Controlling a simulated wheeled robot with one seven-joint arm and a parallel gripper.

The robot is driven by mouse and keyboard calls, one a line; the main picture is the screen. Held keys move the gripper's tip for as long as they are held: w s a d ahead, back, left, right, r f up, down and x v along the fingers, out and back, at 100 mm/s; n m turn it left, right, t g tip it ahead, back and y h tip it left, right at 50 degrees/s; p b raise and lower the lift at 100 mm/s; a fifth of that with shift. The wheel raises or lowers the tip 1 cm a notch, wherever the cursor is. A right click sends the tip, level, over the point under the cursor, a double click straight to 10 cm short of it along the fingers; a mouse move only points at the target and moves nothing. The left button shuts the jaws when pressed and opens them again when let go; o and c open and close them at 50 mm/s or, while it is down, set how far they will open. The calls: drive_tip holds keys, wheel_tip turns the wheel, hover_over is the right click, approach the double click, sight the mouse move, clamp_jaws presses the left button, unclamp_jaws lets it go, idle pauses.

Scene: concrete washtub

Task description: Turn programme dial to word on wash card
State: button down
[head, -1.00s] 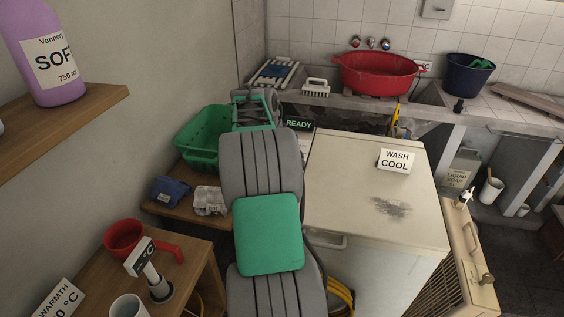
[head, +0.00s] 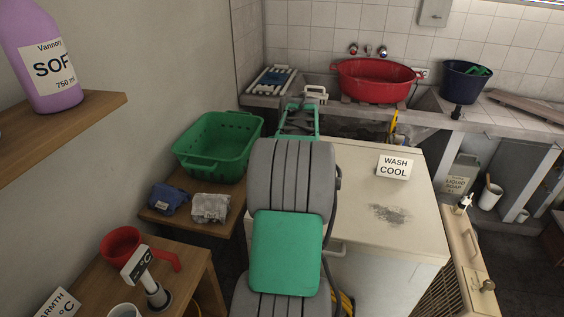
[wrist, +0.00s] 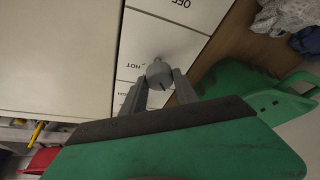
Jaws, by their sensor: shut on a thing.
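The wash card (head: 393,166) stands on top of the cream washing machine (head: 350,205) and reads "WASH COOL". In the wrist view, the grey programme dial (wrist: 159,72) sits on the machine's white panel. The panel's words "OFF" and "HOT" (wrist: 132,66) are legible; another label is partly hidden by a finger. My gripper (wrist: 160,84) has its two grey fingers on either side of the dial, shut on it. Which word the dial points to I cannot tell. In the head view my arm hides the dial and fingertips.
A green basket (head: 215,147) and folded cloths (head: 210,207) sit left of my arm. A red basin (head: 375,82) and a dark blue bucket (head: 466,80) stand on the counter behind. A red jug (head: 122,246) stands on the front-left table.

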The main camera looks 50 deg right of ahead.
drive_tip(key=shift+n+y+p, duration=0.5)
drive_tip(key=shift+n, duration=0.7)
drive_tip(key=c, duration=0.9)
unclamp_jaws()
drive_tip(key=shift+c, duration=0.2)
drive_tip(key=shift+r, duration=0.1)
drive_tip(key=d+v, duration=0.1)
drive_tip(key=v, duration=0.6)
drive_tip(key=shift+s+a+r, duration=0.2)
drive_tip(key=shift+s+a, duration=0.1)
drive_tip(key=shift+a, duration=0.15)
